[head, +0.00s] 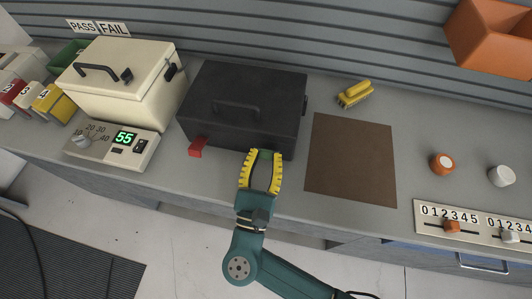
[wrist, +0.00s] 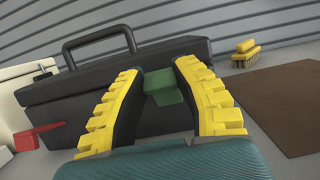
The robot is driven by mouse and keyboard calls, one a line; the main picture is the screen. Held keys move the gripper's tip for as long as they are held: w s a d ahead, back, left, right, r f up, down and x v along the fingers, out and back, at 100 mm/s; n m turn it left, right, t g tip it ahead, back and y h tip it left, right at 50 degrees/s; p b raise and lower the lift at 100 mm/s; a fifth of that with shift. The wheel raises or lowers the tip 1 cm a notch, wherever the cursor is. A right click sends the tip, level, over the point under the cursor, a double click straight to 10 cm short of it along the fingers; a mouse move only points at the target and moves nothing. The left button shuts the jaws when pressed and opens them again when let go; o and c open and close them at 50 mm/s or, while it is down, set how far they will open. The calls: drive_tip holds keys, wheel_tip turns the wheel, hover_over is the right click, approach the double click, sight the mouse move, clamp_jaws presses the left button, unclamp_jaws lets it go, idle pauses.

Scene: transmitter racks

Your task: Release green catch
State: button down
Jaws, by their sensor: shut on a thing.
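The green catch (wrist: 160,85) is a small green block on the front of a black case (wrist: 70,103) in the wrist view. My gripper (wrist: 162,72) has its yellow fingers on either side of the catch, shut on it. The case lid is down.
A cream box (head: 110,90) and a control unit reading 55 (head: 110,143) stand left of the case. A brown mat (head: 350,160) lies to its right, with a yellow brush (head: 355,94) behind. Orange and white knobs and a slider panel (head: 470,222) are farther right.

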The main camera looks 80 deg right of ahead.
drive_tip(key=shift+f, duration=0.1)
drive_tip(key=c, duration=0.7)
unclamp_jaws()
drive_tip(key=shift+a, duration=0.1)
drive_tip(key=v, duration=1.2)
